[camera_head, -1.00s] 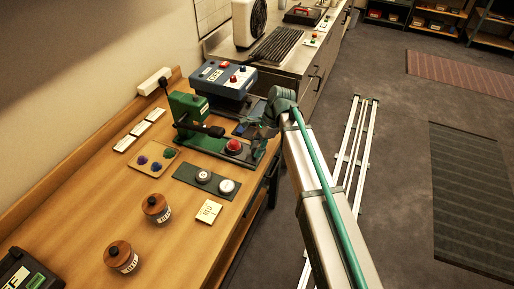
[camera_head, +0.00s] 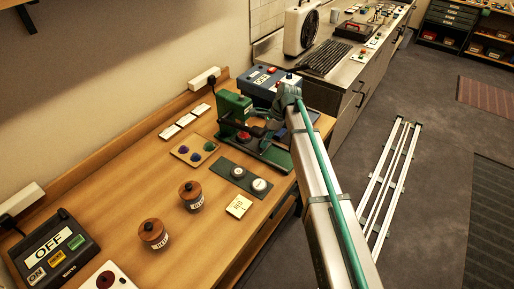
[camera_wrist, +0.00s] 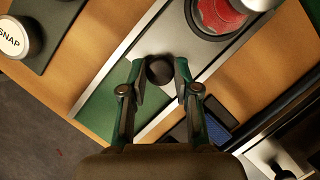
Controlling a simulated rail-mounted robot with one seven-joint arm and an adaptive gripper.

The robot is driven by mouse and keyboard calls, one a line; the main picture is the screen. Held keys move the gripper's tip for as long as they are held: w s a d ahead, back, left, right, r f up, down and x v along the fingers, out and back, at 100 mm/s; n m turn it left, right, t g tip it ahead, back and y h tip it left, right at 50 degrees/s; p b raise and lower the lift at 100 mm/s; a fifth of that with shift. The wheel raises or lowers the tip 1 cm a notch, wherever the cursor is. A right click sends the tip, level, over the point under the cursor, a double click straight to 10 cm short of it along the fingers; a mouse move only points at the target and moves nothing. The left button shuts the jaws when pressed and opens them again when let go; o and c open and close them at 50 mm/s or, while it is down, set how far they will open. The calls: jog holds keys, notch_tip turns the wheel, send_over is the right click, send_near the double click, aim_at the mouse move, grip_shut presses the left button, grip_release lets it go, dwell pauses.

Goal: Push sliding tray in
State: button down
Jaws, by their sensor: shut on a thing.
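The green button press (camera_head: 232,104) stands on the wooden table. Its sliding tray is a pale metal strip (camera_wrist: 130,60) on a green base in the wrist view. A red round piece (camera_head: 243,136) sits on the tray close to the press column; it also shows in the wrist view (camera_wrist: 215,14), partly covered by a silver round part. My gripper (camera_wrist: 160,82) is at the tray's outer end, with its fingers on either side of the black knob (camera_wrist: 159,66), shut on it. In the head view, my arm partly hides this end.

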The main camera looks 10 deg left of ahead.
jog(key=shift+w+a+r, duration=0.1)
jog(key=shift+w+a, duration=0.05)
jog(key=shift+a, duration=0.2)
jog(key=c, duration=0.9)
grip_release()
jog(key=shift+a, duration=0.1)
jog(key=shift+o, duration=0.2)
jog(key=v, duration=1.2)
